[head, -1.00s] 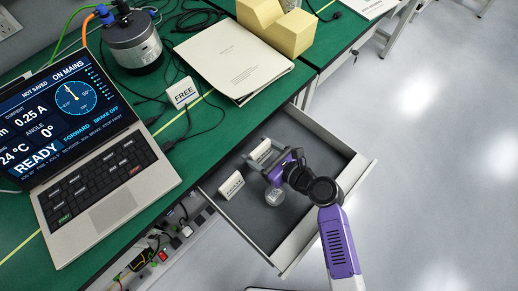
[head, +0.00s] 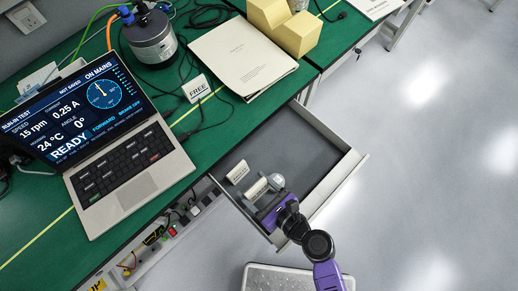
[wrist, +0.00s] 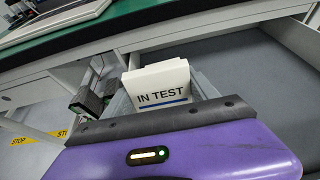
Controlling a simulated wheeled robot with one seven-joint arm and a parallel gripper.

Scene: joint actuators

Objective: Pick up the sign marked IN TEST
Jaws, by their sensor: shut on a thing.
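The white sign marked IN TEST (wrist: 162,84) is upright between the fingers of my gripper (wrist: 163,100) in the wrist view, its lettering facing me. In the head view, my purple gripper (head: 266,203) is at the front part of the open drawer (head: 318,148). It is shut on the sign, which shows as a small pale block (head: 256,188) just beyond it. I cannot tell how far the sign is above the drawer floor. A second small sign (head: 238,171) stands in the drawer to the left; its lettering is too small to read.
A small round grey object (head: 277,181) is in the drawer beside the held sign. A FREE sign (head: 196,89), a laptop (head: 125,150), papers (head: 241,56) and a yellow block (head: 285,27) are on the green bench. The drawer's far part is clear.

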